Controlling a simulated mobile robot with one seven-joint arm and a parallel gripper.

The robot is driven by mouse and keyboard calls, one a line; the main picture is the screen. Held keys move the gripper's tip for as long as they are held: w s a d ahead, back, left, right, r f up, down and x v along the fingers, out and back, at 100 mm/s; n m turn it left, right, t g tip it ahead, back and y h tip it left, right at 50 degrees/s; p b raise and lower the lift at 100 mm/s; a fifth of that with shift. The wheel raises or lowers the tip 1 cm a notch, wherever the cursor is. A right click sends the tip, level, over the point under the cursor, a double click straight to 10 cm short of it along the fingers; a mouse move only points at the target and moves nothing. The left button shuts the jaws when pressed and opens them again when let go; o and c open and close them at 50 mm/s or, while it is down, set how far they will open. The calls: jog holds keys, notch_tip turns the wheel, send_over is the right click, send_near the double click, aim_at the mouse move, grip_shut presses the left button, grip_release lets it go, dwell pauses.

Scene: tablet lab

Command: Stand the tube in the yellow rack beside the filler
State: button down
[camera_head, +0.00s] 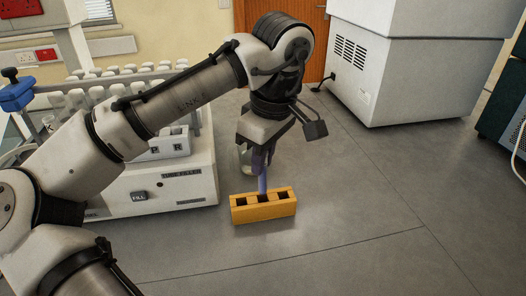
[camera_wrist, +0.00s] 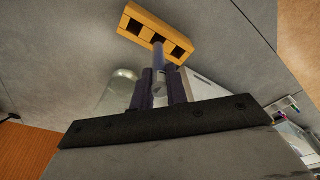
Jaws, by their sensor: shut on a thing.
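The yellow rack (camera_head: 263,208) stands on the grey bench beside the filler (camera_head: 165,180); it has three square holes in its top. My gripper (camera_head: 261,165) points down above the rack and is shut on a pale purple tube (camera_head: 263,185). The tube looks upright, with its lower end at the middle hole. In the wrist view the tube (camera_wrist: 158,58) runs from between the two dark fingers (camera_wrist: 158,88) to the middle hole of the rack (camera_wrist: 132,24). I cannot tell how deep the tube's end is in the hole.
A clear glass vessel (camera_wrist: 118,90) stands close beside my gripper, partly hidden in the head view. Several white-capped bottles (camera_head: 75,98) stand on the filler at the left. A large white machine (camera_head: 405,70) stands at the back right. The bench (camera_head: 350,200) right of the rack is clear.

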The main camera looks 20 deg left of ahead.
aim_at(260, 191)
jog(key=shift+f+b, duration=2.1)
jog(key=shift+f, duration=0.6)
jog(key=c, duration=1.3)
grip_release()
jog(key=shift+r, duration=0.1)
jog(key=r+p, duration=0.4)
jog(key=d+r+p, duration=0.1)
jog(key=r+p, duration=0.3)
jog(key=r, duration=0.1)
jog(key=d+r+p, duration=0.1)
jog(key=r+p, duration=0.3)
jog(key=shift+s+r, duration=0.25)
jog(key=shift+f, duration=0.1)
